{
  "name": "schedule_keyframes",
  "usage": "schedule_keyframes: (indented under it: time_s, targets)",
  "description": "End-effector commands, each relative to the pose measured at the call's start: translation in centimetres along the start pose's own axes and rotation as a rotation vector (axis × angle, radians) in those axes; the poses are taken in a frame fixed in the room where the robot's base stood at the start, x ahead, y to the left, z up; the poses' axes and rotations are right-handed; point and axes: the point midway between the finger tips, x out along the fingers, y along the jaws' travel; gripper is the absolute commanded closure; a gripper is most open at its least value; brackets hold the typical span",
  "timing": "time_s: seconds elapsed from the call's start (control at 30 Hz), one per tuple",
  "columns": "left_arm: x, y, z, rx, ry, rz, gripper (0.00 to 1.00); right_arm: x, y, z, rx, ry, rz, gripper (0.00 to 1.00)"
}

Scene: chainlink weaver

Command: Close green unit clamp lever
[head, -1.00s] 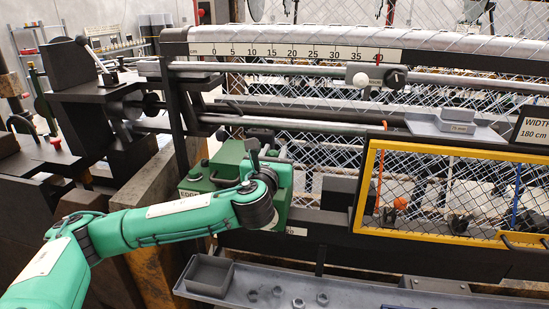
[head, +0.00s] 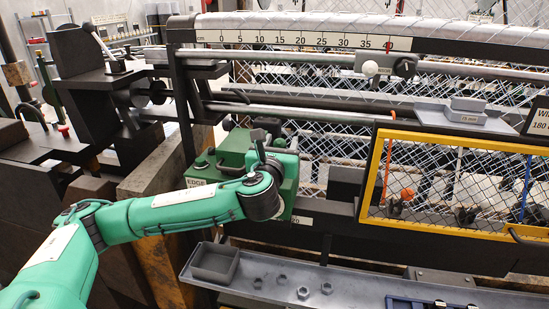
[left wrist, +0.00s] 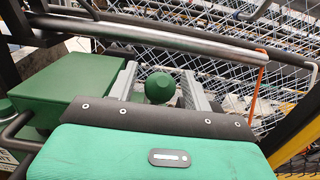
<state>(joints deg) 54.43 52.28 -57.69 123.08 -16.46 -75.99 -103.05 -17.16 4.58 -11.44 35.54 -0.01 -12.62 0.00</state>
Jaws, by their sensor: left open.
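The green unit (head: 234,148), a box with an EDGE label, stands left of the yellow-framed mesh panel. It also fills the left of the left wrist view (left wrist: 70,88). My left gripper (left wrist: 159,82) is open, its two grey fingers pointing away from the wrist. A round green knob (left wrist: 159,88), which looks like the lever's end, shows between the fingers, with a gap on each side. I cannot tell its depth relative to the fingertips. In the head view, my green left arm hides part of the unit and most of the lever. My right gripper is not in view.
The yellow-framed mesh panel (head: 372,180) stands to the right. A grey tray (head: 350,287) with a small bin (head: 215,262) and several nuts lies below. A metal bar (left wrist: 170,38) crosses beyond the gripper, with chainlink mesh (left wrist: 220,60) behind it.

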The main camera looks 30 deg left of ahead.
Motion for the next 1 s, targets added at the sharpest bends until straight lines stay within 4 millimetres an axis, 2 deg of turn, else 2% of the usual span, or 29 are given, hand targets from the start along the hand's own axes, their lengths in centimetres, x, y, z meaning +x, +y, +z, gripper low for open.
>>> schedule_keyframes:
  time_s: [0.5, 0.6, 0.8, 1.0]
  targets:
    - [-10.3, 0.0, -0.2, -0.002, 0.000, -0.005, 0.50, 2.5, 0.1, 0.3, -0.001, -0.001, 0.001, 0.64]
    - [-11.7, -0.1, 0.1, 0.000, 0.002, -0.004, 0.50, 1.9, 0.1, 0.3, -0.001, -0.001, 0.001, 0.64]
    - [-13.0, 0.0, 0.0, 0.000, 0.001, -0.002, 0.50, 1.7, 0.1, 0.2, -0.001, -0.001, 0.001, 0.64]
    - [-13.1, 0.0, -0.1, 0.000, 0.001, -0.001, 0.50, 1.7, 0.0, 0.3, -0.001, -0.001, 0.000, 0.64]
